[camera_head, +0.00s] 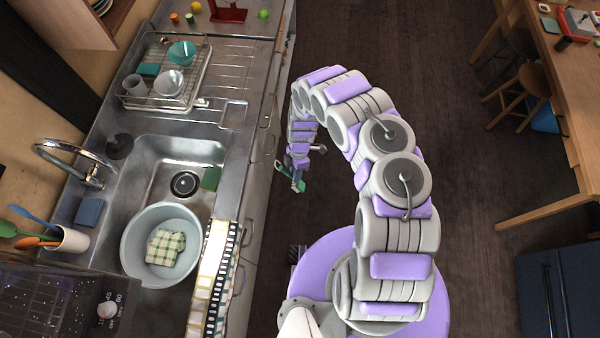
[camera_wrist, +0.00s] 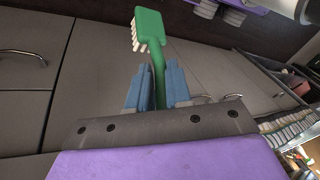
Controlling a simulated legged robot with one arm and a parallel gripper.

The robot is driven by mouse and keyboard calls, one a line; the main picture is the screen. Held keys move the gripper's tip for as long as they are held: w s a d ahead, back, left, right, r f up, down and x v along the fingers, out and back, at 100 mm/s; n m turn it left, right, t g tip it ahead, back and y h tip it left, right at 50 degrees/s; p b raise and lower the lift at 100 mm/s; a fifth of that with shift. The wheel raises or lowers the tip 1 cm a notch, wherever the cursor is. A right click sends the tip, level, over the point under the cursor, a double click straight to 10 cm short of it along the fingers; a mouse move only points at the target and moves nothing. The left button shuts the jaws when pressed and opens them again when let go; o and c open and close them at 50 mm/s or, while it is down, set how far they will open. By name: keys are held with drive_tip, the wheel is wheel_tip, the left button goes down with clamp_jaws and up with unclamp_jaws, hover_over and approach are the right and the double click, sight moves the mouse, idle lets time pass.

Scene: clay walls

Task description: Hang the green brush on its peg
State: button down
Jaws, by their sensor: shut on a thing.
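The green brush (camera_wrist: 150,27) has a green head with white bristles and a thin green handle. In the wrist view its handle runs down between the two blue fingers of my gripper (camera_wrist: 159,88), which is shut on it. The brush head sticks out beyond the fingertips. In the head view my gripper (camera_head: 299,173) hangs low beside the counter front, with a small part of the green brush (camera_head: 299,186) showing. The peg cannot be made out in either view.
Grey cabinet fronts with handles (camera_wrist: 25,55) are close to the gripper. The steel counter holds a sink with a basin (camera_head: 133,240), a dish rack (camera_head: 140,100) and a utensil cup (camera_head: 70,240). A wooden table (camera_head: 560,100) and stool (camera_head: 525,88) stand right. The dark floor between is open.

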drive_tip(key=a+f+b, duration=0.1)
drive_tip(key=a+b, duration=0.3)
drive_tip(key=a, duration=0.2)
drive_tip(key=shift+w+a+b, duration=0.3)
drive_tip(key=shift+a+b, duration=0.05)
idle(0.6)
drive_tip(key=shift+f, duration=0.2)
idle(0.5)
